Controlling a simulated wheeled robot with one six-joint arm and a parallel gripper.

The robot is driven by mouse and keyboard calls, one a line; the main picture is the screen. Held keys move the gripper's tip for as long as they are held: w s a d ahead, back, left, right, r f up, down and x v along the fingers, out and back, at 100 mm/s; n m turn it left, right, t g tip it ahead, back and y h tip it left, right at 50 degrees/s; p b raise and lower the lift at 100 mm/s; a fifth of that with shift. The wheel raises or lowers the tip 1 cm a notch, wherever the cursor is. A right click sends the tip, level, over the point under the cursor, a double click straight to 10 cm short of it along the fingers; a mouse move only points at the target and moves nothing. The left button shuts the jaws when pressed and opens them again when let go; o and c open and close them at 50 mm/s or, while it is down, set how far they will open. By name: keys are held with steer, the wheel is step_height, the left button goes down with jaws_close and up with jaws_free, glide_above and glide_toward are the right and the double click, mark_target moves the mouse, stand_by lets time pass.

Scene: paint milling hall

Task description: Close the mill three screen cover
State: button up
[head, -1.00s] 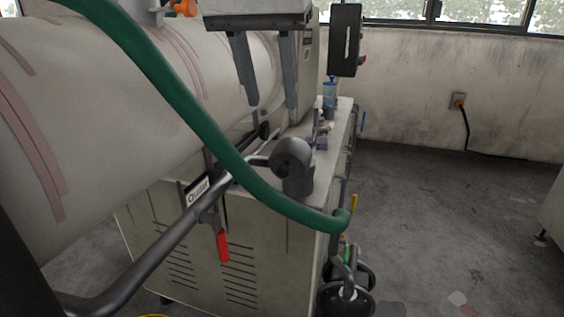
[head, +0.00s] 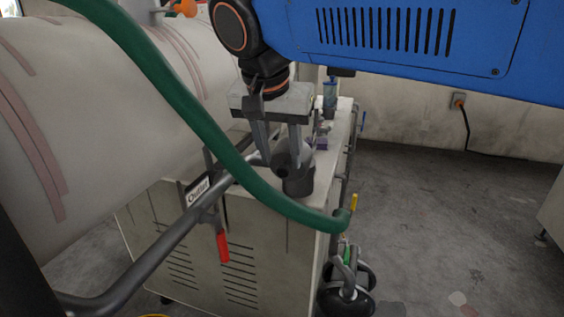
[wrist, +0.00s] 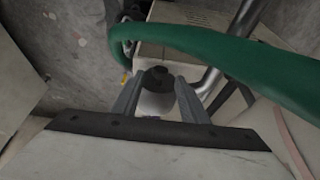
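My gripper (head: 278,158) points down with its two grey fingers apart, just above a dark grey round fitting (head: 300,184) at the end of a grey pipe (head: 160,246). In the wrist view the open fingertips (wrist: 158,80) show on both sides of the dark fitting (wrist: 157,79), with a gap visible; I cannot tell whether they touch it. An "Outlet" label (head: 198,191) and a red handle (head: 222,246) are on the pipe. The large white drum (head: 110,130) fills the left. I cannot tell for sure which part is the screen cover.
A green hose (head: 180,92) sweeps across in front of the drum and down past the fitting; it also crosses the wrist view (wrist: 215,45). A vented cabinet (head: 270,260) stands below. A blue bottle (head: 329,92) stands on the cabinet behind. The floor (head: 440,220) at right is mostly free.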

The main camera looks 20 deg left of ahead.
mark_target(288, 164)
steer(key=shift+x, duration=1.45)
jaws_close()
steer(key=shift+r, duration=0.1)
